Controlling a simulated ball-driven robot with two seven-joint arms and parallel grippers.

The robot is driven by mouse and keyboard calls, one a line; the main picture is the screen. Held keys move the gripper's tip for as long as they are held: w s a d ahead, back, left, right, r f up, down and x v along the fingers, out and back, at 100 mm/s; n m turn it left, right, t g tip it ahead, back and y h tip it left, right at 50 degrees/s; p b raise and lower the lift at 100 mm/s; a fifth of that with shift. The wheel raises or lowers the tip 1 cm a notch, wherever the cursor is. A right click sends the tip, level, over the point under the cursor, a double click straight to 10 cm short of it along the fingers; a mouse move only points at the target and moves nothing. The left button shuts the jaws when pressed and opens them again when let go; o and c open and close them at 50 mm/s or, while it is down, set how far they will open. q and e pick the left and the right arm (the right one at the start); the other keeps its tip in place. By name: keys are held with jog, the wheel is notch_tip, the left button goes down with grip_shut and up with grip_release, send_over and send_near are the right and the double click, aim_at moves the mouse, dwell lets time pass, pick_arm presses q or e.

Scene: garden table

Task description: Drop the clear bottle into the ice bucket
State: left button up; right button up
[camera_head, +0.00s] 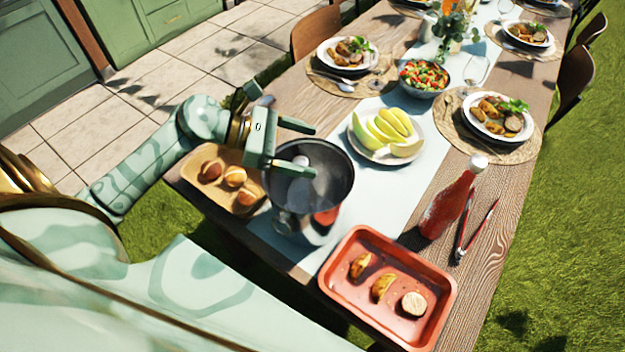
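The ice bucket (338,205) is a shiny metal pail near the table's front left, its dark open mouth facing up. A small pale round thing (302,160) shows at the mouth beside my lower finger; it may be the top of the clear bottle, but I cannot tell for sure. No other part of a clear bottle is plain to see. My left gripper (307,149) is over the bucket's far left rim. Its two green fingers are spread apart, one beyond the rim and one over the mouth. My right gripper is not in view.
A wooden tray of bread rolls (240,202) stands left of the bucket. A red tray (338,285) is in front. A plate of melon (361,146), a red sauce bottle (446,205) and tongs (464,228) lie to the right. Set plates fill the far table.

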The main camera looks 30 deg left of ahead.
pick_arm(q)
jog(key=shift+f, duration=0.1)
jog(key=shift+s+a, duration=0.1)
jog(key=shift+a, duration=0.15)
jog(key=v, duration=1.6)
jog(key=shift+p, duration=0.3)
jog(key=shift+d, duration=0.1)
